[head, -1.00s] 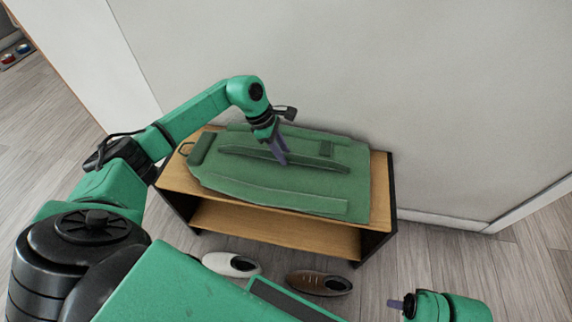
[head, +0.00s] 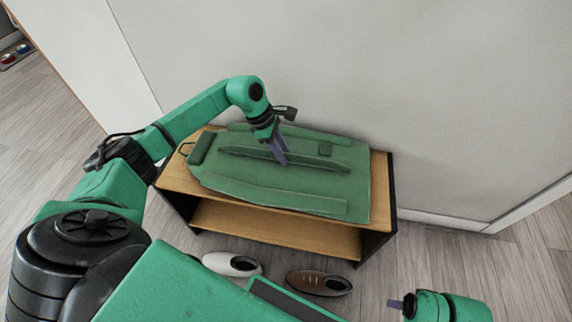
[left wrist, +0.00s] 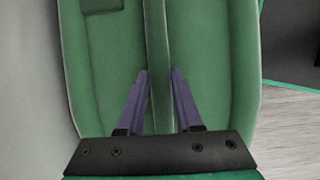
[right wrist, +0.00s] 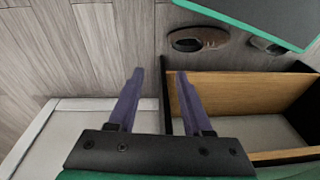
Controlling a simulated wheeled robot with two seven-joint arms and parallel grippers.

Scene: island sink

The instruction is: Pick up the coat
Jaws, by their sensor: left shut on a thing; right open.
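The green coat (head: 270,190) lies flat on top of a wooden bench against the wall. A raised ridge runs along its middle. My left gripper (head: 282,158) is over the coat with its purple fingers at this ridge. In the left wrist view the coat (left wrist: 215,60) fills most of the picture, and the fingers of my left gripper (left wrist: 160,75) stand on both sides of the ridge, shut on it. My right gripper (right wrist: 160,75) is open and empty, away from the coat; in the head view it shows at the lower right (head: 397,304).
The bench (head: 382,185) has a lower shelf (head: 280,228). A white shoe (head: 232,264) and a brown shoe (head: 319,283) stand on the floor before it. The wall (head: 360,70) rises behind. Wooden floor (head: 470,260) is clear at the right.

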